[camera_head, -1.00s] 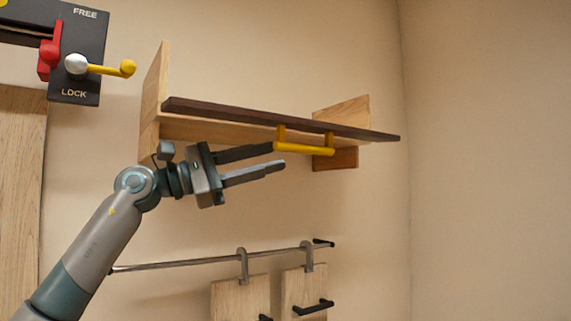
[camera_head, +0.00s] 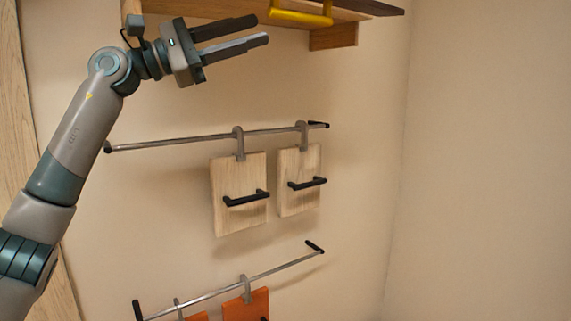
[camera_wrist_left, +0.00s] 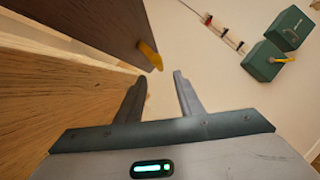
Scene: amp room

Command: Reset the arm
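My left gripper (camera_head: 262,29) is in the upper left of the head view, its fingers pointing right, just below the wall shelf. Its two fingers are apart with nothing between them; the left wrist view also shows the open fingers (camera_wrist_left: 160,78). A yellow handle (camera_head: 302,18) on the shelf's dark board (camera_head: 375,7) is to the right of the fingertips, apart from them in the picture. In the left wrist view the yellow handle (camera_wrist_left: 149,54) is beyond the fingertips. My right gripper is not in view.
Below the gripper a metal rail (camera_head: 180,140) holds two hanging wooden boards (camera_head: 237,215) with black handles. A lower rail (camera_head: 275,271) holds orange boards (camera_head: 247,312). The wall to the right is bare. Green boxes (camera_wrist_left: 290,30) show in the left wrist view.

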